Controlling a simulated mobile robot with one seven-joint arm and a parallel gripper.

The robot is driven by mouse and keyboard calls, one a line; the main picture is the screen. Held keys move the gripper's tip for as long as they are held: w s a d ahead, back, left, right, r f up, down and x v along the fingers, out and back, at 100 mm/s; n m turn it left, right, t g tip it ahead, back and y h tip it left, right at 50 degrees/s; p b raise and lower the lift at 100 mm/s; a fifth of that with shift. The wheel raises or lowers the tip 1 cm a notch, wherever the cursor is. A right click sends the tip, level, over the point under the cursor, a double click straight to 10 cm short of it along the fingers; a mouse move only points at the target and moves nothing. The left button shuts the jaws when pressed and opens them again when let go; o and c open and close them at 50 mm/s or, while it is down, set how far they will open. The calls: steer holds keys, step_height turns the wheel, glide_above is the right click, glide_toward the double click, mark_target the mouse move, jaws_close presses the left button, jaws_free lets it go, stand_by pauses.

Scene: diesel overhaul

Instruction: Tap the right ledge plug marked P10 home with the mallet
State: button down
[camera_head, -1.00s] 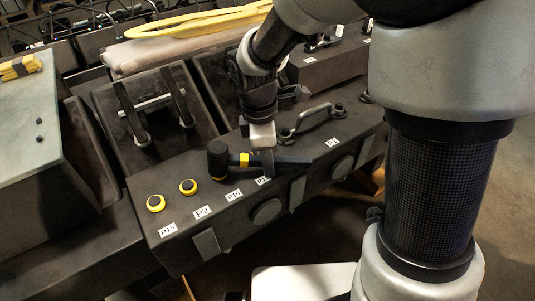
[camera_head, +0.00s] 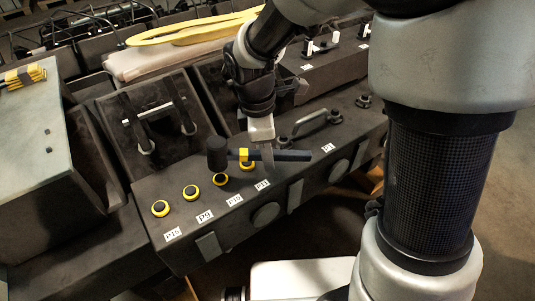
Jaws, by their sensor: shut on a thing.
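My gripper (camera_head: 264,152) is shut on the handle of the mallet (camera_head: 292,155). The mallet has a black head (camera_head: 217,153), a yellow band and a dark handle pointing right, held roughly level above the ledge. The P10 plug (camera_head: 220,179), black with a yellow ring, sits on the ledge (camera_head: 290,186) behind the P10 label (camera_head: 234,200). The mallet head shows just above this plug in the picture, apart from it. I cannot tell how deep the plug sits.
Similar plugs stand behind the labels P15 (camera_head: 160,208), P9 (camera_head: 190,191) and P11 (camera_head: 247,166), the last partly hidden by the mallet. A bar handle (camera_head: 312,122) rises from the ledge to the right. A hatch with a handle (camera_head: 150,115) lies behind.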

mark_target(269, 177)
steer(key=shift+a+r+h+p, duration=0.25)
steer(key=shift+r+h+p, duration=0.3)
steer(key=shift+r, duration=0.2)
steer(key=shift+f, duration=0.2)
steer(key=b+x, duration=0.2)
steer(key=x, duration=0.1)
steer(key=a+b+x, duration=0.1)
steer(key=b+x, duration=0.1)
steer(key=x, duration=0.1)
steer(key=shift+a+f, duration=0.1)
steer(key=shift+f, duration=0.2)
steer(key=p+v, duration=0.2)
steer(key=d+p+v, duration=0.1)
steer(key=p+v, duration=0.1)
steer(key=v, duration=0.1)
steer(key=p+v, duration=0.2)
steer(key=shift+d+r, duration=0.2)
steer(key=shift+r, duration=0.25)
steer(key=shift+f, duration=0.1)
